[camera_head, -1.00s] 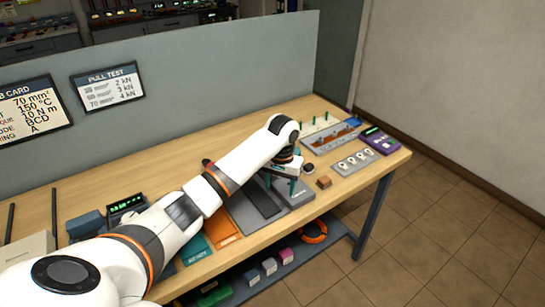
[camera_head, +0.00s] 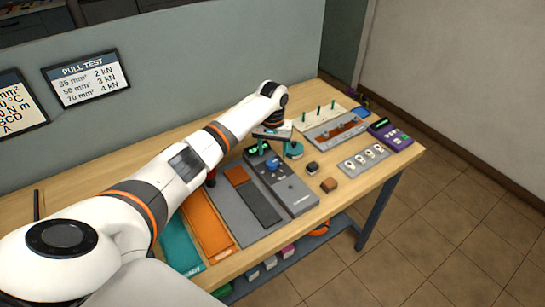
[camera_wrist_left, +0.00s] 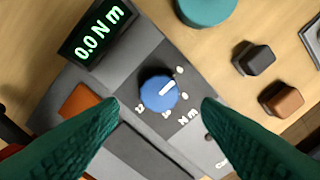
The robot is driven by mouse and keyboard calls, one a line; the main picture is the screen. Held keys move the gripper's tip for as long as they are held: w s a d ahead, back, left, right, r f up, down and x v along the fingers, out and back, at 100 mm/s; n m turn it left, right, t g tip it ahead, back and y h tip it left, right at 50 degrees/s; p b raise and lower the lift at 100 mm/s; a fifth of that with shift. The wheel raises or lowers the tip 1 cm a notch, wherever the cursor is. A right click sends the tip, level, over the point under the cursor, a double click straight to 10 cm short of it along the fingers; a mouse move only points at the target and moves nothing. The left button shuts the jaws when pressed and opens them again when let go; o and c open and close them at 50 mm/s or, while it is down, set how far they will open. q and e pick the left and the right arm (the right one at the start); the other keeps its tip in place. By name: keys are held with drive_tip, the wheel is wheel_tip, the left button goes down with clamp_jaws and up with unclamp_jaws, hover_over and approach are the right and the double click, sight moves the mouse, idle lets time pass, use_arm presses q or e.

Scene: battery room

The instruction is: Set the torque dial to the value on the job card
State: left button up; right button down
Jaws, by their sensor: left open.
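The blue torque dial (camera_head: 273,166) sits on a grey panel (camera_head: 292,190) on the bench. In the left wrist view the dial (camera_wrist_left: 159,93) has a white pointer mark aimed up and right, with small numerals around it. The lit display (camera_wrist_left: 100,30) beside it reads 0.0 N m. My left gripper (camera_head: 274,149) is open over the dial; in the wrist view its green fingers lie either side of it, apart from it. The job card (camera_head: 18,102) hangs on the partition, cut off by the left edge, so its torque number is only partly visible. My right gripper is out of view.
A dark block (camera_head: 312,168) and a brown block (camera_head: 329,185) lie right of the panel. A teal round object (camera_wrist_left: 205,8) is close beyond the dial. A lug plate (camera_head: 362,159) and purple device (camera_head: 390,134) stand farther right. A pull test sign (camera_head: 86,78) hangs on the partition.

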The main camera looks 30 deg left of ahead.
sight(273, 162)
use_arm(q)
wheel_tip(273, 162, down, 4)
drive_tip(key=shift+w, duration=0.15)
drive_tip(key=shift+f, duration=0.3)
drive_tip(key=shift+a, duration=0.1)
drive_tip(key=shift+c, duration=0.2)
drive_tip(key=c, duration=1)
drive_tip(key=shift+o, duration=0.2)
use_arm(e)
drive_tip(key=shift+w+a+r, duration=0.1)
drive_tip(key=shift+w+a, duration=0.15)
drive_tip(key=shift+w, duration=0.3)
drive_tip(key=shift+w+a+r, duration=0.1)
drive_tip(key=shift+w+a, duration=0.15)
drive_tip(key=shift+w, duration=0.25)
